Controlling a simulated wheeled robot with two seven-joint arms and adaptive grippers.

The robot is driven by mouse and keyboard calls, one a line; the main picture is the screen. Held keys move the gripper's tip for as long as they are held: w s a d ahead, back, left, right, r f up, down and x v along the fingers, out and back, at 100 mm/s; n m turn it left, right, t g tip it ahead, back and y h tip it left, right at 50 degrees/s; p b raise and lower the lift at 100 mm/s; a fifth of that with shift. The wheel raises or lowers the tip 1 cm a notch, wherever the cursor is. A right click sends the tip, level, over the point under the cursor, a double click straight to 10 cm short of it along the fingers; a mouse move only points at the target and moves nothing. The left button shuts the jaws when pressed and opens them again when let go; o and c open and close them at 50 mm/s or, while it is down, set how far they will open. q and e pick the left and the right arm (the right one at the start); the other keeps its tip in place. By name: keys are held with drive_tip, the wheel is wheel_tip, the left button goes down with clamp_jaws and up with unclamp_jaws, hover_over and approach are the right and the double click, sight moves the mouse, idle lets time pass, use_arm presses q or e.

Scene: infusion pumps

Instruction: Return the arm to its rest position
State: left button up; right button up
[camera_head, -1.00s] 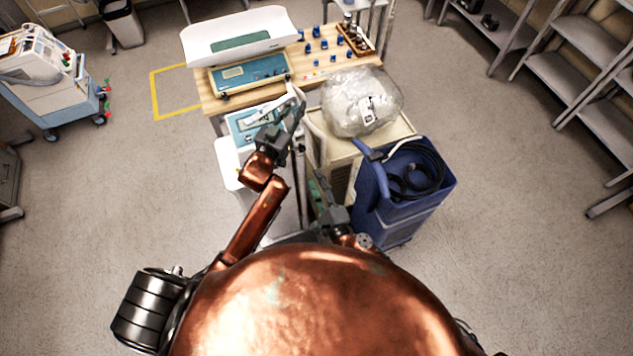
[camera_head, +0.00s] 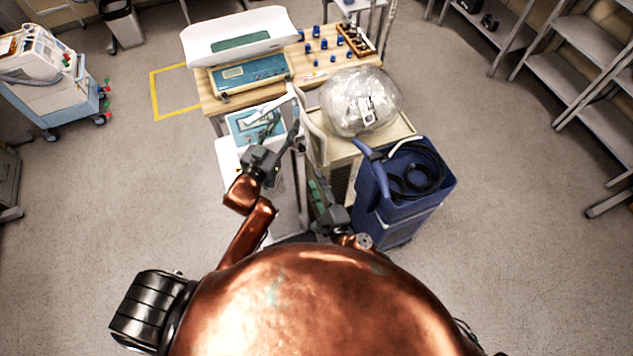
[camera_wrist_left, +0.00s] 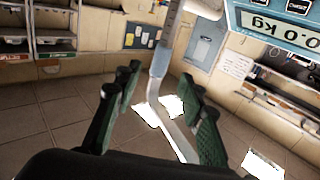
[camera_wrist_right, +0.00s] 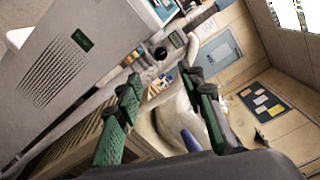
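My left gripper (camera_head: 281,128) is over the white device with the blue panel (camera_head: 245,122), just left of a pale upright handle or post (camera_head: 313,135). In the left wrist view its green-padded fingers (camera_wrist_left: 160,78) are spread with nothing gripped. A pale bar (camera_wrist_left: 160,65) shows beyond the gap between them. My right gripper (camera_head: 318,188) is low and close to my body, between the white device and the beige cabinet (camera_head: 345,165). In the right wrist view its fingers (camera_wrist_right: 165,82) are also apart and empty.
A wooden table (camera_head: 310,82) with a baby scale (camera_head: 240,40) stands ahead. A clear plastic bag (camera_head: 360,100) lies on the beige cabinet. A blue bin (camera_head: 375,210) with a black hose stands at right. Open floor (camera_head: 520,210) lies on both sides.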

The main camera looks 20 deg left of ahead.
use_arm(q)
drive_tip(key=shift+s+a, duration=0.15)
drive_tip(key=shift+s, duration=1)
drive_tip(key=shift+s+a, duration=0.15)
drive_tip(key=shift+s, duration=1)
